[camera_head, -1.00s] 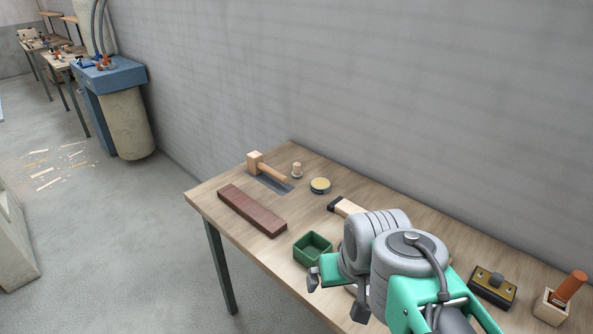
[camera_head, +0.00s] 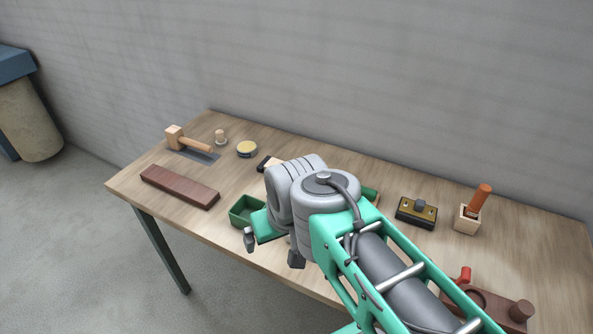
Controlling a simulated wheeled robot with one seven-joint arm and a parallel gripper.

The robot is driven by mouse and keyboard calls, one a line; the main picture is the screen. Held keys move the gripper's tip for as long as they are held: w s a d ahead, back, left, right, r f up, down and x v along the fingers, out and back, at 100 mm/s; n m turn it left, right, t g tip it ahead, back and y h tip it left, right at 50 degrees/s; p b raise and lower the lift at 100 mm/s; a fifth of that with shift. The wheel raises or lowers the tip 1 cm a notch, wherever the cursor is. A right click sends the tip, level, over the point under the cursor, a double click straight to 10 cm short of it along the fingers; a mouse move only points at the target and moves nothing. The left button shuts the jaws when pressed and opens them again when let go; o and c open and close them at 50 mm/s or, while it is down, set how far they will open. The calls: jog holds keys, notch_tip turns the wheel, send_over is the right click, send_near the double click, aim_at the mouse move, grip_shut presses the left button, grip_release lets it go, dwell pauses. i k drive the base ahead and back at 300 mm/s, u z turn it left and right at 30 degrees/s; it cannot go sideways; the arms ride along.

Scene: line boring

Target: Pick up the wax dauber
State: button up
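My gripper (camera_head: 273,249) is over the bench's front edge, beside a green box (camera_head: 243,212). Its two dark fingers are apart and nothing shows between them. It is well to the front and right of the knob. My arm hides the middle of the bench.
A wooden mallet (camera_head: 175,138) lies left of the knob. A reddish-brown block (camera_head: 180,187) lies in front. A dark box with brass parts (camera_head: 416,212), an orange-handled tool in a wooden block (camera_head: 468,220) and a brown plane (camera_head: 495,308) are at right. The wall stands behind.

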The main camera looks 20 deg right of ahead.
aim_at(221, 141)
jog(key=u, duration=0.6)
jog(key=k, duration=0.85)
jog(key=u, duration=0.95)
jog(key=k, duration=0.4)
jog(key=u, duration=0.4)
jog(key=i, duration=1.95)
jog(key=z, duration=0.5)
jog(key=i, duration=2)
jog(key=z, duration=1.45)
jog(key=i, duration=1.1)
jog(key=z, duration=1.3)
jog(key=i, duration=0.45)
jog(key=z, duration=0.35)
